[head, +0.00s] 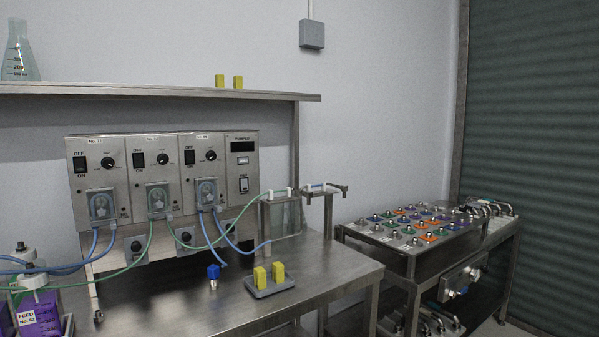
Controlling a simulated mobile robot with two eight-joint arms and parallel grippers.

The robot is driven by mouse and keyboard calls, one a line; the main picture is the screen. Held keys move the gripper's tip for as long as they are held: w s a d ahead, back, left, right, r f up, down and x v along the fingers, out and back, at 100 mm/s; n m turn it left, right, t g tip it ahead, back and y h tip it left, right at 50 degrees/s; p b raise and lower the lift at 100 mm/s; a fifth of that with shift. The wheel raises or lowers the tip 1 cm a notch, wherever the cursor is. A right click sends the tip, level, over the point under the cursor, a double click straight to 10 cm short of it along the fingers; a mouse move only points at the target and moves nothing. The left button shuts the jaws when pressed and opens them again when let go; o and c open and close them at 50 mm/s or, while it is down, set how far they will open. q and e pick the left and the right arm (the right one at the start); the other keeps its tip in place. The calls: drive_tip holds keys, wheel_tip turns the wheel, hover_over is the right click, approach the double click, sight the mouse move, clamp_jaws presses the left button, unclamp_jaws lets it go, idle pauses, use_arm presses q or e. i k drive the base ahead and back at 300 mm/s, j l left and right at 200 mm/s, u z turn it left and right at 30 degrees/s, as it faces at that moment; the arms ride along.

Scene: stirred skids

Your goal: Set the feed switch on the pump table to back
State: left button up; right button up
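The steel pump unit (165,180) stands at the back of the pump table (190,300). Its right-hand panel has a dark display, and below it a small black-and-white switch (243,185). The lettering by this switch is too small to read, so I cannot tell if it is the feed switch or how it is set. Three black OFF/ON rocker switches (80,164) (138,160) (190,157) sit beside round knobs, above the pump heads. Neither of my grippers is in view.
Blue and green tubes (135,262) cross in front of the unit. A purple bottle labelled FEED (40,322) stands front left. A grey holder with yellow blocks (270,285) and a blue-topped piece (213,273) stand on the table. A cart (430,240) with coloured fittings stands right.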

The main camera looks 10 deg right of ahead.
sight(245, 182)
drive_tip(key=i+j, duration=0.15)
drive_tip(key=i, duration=0.3)
drive_tip(key=i+j+u, duration=0.1)
drive_tip(key=i, duration=0.3)
